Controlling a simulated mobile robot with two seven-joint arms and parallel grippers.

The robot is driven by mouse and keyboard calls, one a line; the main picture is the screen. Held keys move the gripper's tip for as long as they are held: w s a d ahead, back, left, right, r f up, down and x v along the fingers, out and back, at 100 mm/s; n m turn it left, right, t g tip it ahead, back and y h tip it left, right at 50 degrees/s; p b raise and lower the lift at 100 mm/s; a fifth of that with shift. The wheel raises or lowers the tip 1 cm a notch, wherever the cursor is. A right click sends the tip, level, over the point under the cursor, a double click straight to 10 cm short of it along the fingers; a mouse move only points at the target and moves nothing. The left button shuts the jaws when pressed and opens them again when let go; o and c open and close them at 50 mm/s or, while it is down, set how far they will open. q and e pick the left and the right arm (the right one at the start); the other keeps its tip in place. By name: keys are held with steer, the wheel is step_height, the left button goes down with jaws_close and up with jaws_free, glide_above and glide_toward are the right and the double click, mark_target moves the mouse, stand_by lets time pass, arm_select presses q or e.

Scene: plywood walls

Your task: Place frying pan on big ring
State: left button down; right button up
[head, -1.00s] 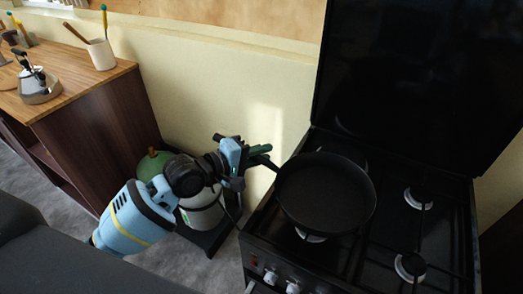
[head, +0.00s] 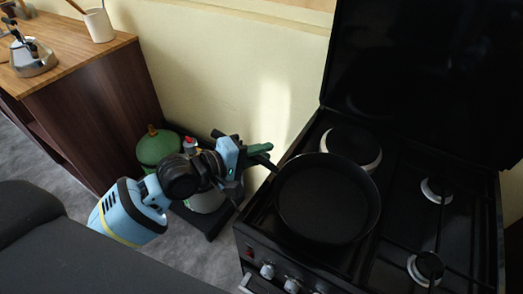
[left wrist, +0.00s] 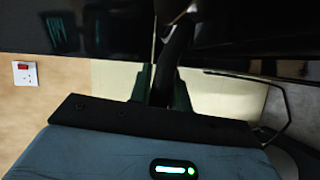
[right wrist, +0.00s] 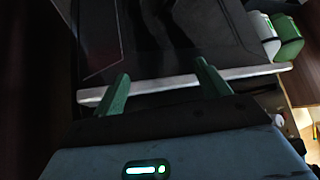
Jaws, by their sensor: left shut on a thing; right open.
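The black frying pan (head: 328,200) is upright over the front left part of the stove (head: 395,235), hiding what lies under it. I cannot tell whether it touches the grate. My left gripper (head: 262,158) is shut on its handle at the pan's left side. In the left wrist view the dark handle (left wrist: 170,60) runs between the fingers (left wrist: 162,85). The big ring (head: 365,150), a wide burner at the back left, shows beyond the pan's far rim. My right gripper (right wrist: 162,85) shows only in the right wrist view, open and empty.
Two smaller burners (head: 437,190) (head: 427,266) are on the stove's right side, uncovered. The raised black lid (head: 425,80) stands behind. A green gas cylinder (head: 157,147) is on the floor at left, beside a wooden cabinet (head: 95,110) holding a kettle (head: 32,58).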

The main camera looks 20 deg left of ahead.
stand_by(0.7)
arm_select(q)
steer(key=shift+f, duration=0.4)
steer(key=c, duration=1.2)
jaws_free()
steer(key=shift+c, duration=0.2)
steer(key=shift+f, duration=0.2)
steer(key=v, duration=0.8)
steer(key=shift+b, duration=0.3)
